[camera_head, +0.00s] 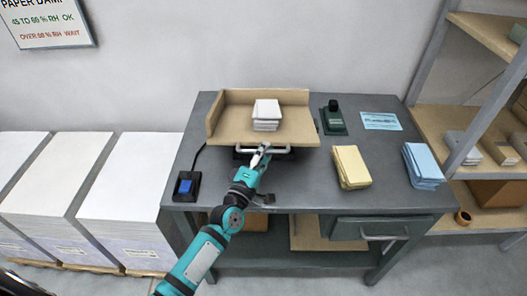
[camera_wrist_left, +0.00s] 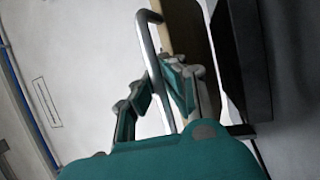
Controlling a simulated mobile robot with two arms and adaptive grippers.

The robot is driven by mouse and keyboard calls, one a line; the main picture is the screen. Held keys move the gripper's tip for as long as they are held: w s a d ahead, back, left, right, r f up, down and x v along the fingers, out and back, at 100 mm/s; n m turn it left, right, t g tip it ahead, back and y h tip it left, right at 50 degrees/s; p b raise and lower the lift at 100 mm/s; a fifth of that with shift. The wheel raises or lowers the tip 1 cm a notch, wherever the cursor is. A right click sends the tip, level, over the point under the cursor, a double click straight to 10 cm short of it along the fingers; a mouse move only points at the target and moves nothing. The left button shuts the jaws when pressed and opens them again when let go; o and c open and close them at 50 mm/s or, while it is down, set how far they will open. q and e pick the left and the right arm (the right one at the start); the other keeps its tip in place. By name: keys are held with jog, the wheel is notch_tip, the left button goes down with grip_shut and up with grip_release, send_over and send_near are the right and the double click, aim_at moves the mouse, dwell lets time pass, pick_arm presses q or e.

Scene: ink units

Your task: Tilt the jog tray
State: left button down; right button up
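The jog tray (camera_head: 222,127) is a tan board with raised walls at its back and left. It sits on a dark base on the grey bench and looks about level. A stack of white sheets (camera_head: 267,115) lies on it near the middle. A pale bar handle (camera_head: 281,150) runs along its front; in the left wrist view the handle (camera_wrist_left: 147,50) passes between my fingers. My left gripper (camera_head: 262,153) is at the handle, its fingers (camera_wrist_left: 158,88) close in on the bar from both sides and seemingly shut on it. My right gripper is in neither view.
On the grey bench (camera_head: 300,190) stand a blue-button switch box (camera_head: 187,186) at left, a green device (camera_head: 333,119), a yellow stack (camera_head: 351,167) and a blue stack (camera_head: 423,165) at right. Large white paper stacks (camera_head: 130,180) stand left; shelving (camera_head: 480,140) stands right.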

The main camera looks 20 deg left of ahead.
pick_arm(q)
jog(key=c, duration=1.4)
grip_release()
jog(key=shift+s+r, duration=0.1)
jog(key=shift+r, duration=0.1)
jog(key=v, duration=1.2)
